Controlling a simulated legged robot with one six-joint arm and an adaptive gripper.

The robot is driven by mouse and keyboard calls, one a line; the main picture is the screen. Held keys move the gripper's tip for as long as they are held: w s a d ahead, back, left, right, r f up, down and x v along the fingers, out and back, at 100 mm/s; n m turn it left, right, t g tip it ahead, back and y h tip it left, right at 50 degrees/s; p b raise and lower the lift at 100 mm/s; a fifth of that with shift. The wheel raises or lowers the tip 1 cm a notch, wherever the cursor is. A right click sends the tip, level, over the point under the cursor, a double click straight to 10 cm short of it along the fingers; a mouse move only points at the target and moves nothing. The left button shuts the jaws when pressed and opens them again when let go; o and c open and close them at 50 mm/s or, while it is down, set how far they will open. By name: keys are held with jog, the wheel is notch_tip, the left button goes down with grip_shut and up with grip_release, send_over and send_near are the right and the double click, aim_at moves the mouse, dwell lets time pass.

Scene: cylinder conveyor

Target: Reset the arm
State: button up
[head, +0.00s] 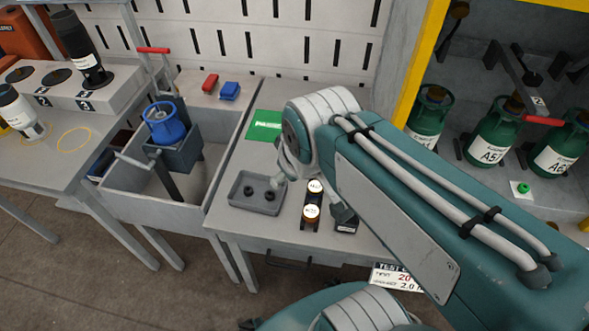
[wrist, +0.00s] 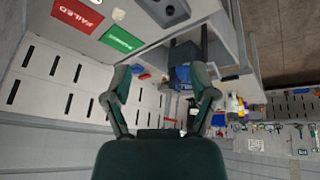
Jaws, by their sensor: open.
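My arm (head: 400,190) reaches across the head view from the lower right to above the workbench, its wrist end near the middle of the picture. My gripper (wrist: 160,88) shows in the wrist view with its two fingers spread apart and nothing between them. In the head view the arm links largely hide the gripper. The wrist view is turned, with the bench at the top and the slotted wall panel (wrist: 75,85) at the left.
Below the arm, a grey tray (head: 238,197) with small black parts and a black holder (head: 296,240) with capped cylinders stand on the bench. A blue gas cylinder (head: 165,122) sits in a fixture at the left. Green gas cylinders (head: 496,136) stand in a yellow-framed cabinet at the right.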

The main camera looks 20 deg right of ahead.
jog(key=s+m, duration=0.2)
jog(key=m, duration=0.1)
jog(key=shift+s+a+r+t, duration=0.1)
jog(key=shift+s+r+t, duration=0.2)
jog(key=shift+r, duration=0.1)
dwell(1.0)
